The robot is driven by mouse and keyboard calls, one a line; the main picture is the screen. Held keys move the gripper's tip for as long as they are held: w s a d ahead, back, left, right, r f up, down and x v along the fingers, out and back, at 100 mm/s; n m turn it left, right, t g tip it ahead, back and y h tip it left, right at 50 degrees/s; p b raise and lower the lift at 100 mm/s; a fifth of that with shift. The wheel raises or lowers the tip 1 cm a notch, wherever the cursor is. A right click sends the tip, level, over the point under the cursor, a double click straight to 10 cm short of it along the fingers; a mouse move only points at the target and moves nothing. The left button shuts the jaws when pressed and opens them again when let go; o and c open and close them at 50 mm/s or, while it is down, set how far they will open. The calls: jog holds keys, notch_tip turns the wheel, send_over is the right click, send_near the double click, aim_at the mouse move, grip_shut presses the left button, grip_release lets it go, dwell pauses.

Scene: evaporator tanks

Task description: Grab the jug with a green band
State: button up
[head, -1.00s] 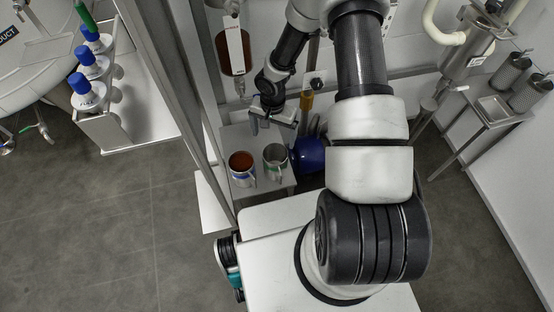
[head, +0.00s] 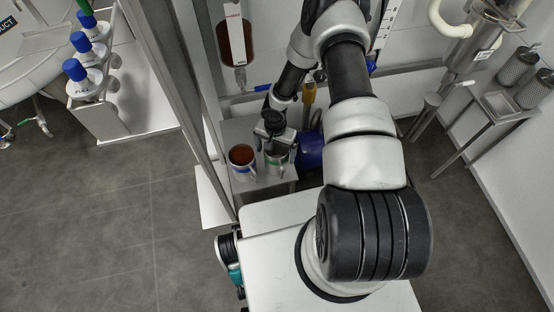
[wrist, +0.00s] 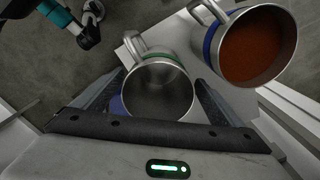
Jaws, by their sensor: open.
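The jug with a green band (wrist: 160,92) is a steel jug, empty as far as I can see into it. In the wrist view its handle points up and left. My gripper (wrist: 158,82) is open, with one finger on each side of this jug; I cannot tell whether either finger touches it. In the head view the green-banded jug (head: 279,160) stands on a small grey stand, partly hidden under my gripper (head: 273,146).
A blue-banded jug (wrist: 252,45) with red-brown liquid stands close beside, right in the wrist view, left in the head view (head: 243,160). The stand (head: 262,184) has a metal post (head: 190,100) to its left and a blue rounded object (head: 310,150) to its right.

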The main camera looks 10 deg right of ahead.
notch_tip(320, 180, down, 3)
jog(key=shift+s+f, duration=0.1)
jog(key=shift+f, duration=0.05)
jog(key=shift+c, duration=0.5)
